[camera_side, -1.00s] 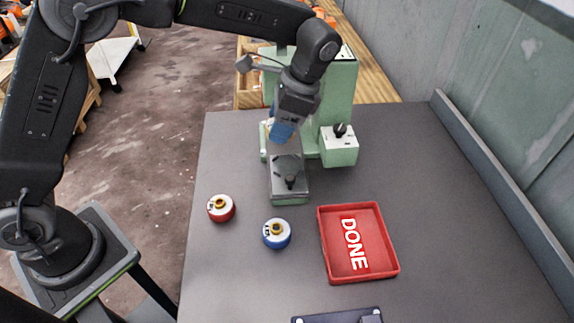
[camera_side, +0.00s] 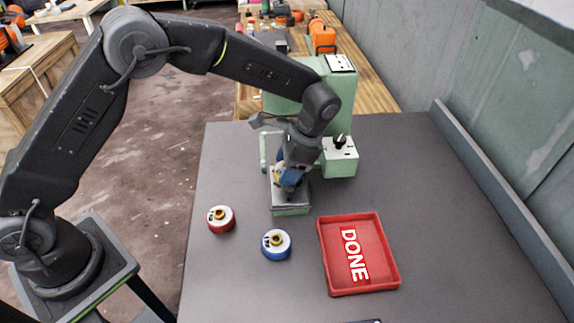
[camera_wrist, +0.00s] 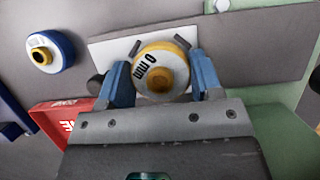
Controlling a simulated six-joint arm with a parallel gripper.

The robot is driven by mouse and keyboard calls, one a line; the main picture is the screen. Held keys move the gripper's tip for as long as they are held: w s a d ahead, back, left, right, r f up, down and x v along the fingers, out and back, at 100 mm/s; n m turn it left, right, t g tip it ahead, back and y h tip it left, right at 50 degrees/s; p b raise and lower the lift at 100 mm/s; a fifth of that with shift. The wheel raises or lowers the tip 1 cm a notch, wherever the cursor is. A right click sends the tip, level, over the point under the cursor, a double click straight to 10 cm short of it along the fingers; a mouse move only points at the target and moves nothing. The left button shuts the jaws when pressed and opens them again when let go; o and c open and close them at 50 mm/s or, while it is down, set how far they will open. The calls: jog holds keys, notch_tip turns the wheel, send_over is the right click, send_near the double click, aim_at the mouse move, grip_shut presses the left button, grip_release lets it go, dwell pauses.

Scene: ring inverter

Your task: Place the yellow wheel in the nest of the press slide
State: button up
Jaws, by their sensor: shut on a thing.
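The yellow wheel (camera_wrist: 182,63) has a white face marked "0 mm" and a brass-coloured hub. My gripper (camera_wrist: 160,66) is shut on it, with one blue finger on each side. In the side view my gripper (camera_side: 288,184) is over the press slide (camera_side: 291,210), and a little of the yellow wheel (camera_side: 278,172) shows at its left. The slide's pale plate (camera_wrist: 107,53) lies behind the wheel in the wrist view, with dark bars near the wheel's rim. The wheel covers the nest; I cannot tell whether it touches the plate.
The green press (camera_side: 340,98) stands behind the slide, with a white-topped control box (camera_side: 340,160) at its right. A red wheel (camera_side: 221,220) and a blue wheel (camera_side: 277,245) stand on the table in front. A red DONE tray (camera_side: 382,250) lies at the right.

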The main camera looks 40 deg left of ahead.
jog(key=shift+f, duration=0.1)
jog(key=o, duration=0.9)
jog(key=v, duration=1.2)
notch_tip(320, 180, up, 7)
jog(key=n+t+h, duration=0.1)
jog(key=n+t, duration=0.1)
send_over(282, 167)
jog(key=s+a+r+n+t+h, duration=0.1)
jog(key=s+a+r+n+t, duration=0.1)
jog(key=s+a+r, duration=0.35)
jog(key=s+a+f+n+t, duration=0.1)
jog(key=s, duration=0.4)
jog(key=s+a+f+n+t, duration=0.2)
jog(key=s, duration=0.4)
jog(key=s+a+f+n+t+h, duration=0.1)
jog(key=s+a+n, duration=0.1)
jog(key=s, duration=0.3)
jog(key=shift+s+f+t, duration=0.25)
jog(key=shift+s+t, duration=0.1)
jog(key=shift+t, duration=0.05)
